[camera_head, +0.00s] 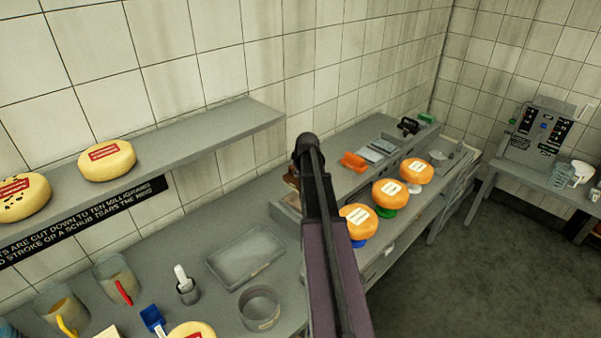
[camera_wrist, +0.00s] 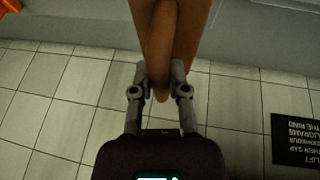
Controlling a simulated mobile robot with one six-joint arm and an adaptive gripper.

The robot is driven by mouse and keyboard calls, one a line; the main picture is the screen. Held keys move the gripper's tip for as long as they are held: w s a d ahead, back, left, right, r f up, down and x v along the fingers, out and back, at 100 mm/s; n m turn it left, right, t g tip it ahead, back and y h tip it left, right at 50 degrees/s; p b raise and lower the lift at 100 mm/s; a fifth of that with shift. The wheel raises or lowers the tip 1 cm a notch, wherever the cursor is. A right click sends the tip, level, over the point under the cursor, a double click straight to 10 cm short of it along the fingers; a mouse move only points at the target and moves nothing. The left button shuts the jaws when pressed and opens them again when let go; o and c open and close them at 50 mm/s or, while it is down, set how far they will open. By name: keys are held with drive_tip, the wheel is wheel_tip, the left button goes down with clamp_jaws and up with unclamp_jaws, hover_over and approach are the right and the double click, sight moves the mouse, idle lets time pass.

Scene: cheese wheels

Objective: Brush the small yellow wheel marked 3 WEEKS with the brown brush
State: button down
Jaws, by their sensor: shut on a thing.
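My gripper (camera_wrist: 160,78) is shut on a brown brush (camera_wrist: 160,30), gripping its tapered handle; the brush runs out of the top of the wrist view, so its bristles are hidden. In the head view my arm covers the gripper, and a small brown patch (camera_head: 292,177) shows at its left side. Yellow wheels with red labels show in the head view: one (camera_head: 107,160) and another with dark spots (camera_head: 22,197) on the shelf, and one (camera_head: 192,330) cut off at the bottom edge. I cannot read 3 WEEKS on any of them.
The counter holds a grey tray (camera_head: 246,257), a round grey mould (camera_head: 260,308), jugs (camera_head: 118,278) and a blue scoop (camera_head: 152,318). Orange wheels (camera_head: 358,220) stand on coloured supports at the right. The wall shelf (camera_head: 215,133) overhangs the counter's back left.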

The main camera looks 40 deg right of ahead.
drive_tip(key=shift+f+b, duration=2.7)
drive_tip(key=shift+f, duration=0.15)
drive_tip(key=shift+f+b, duration=0.5)
drive_tip(key=shift+s, duration=0.15)
idle(0.8)
drive_tip(key=shift+r+p, duration=3.5)
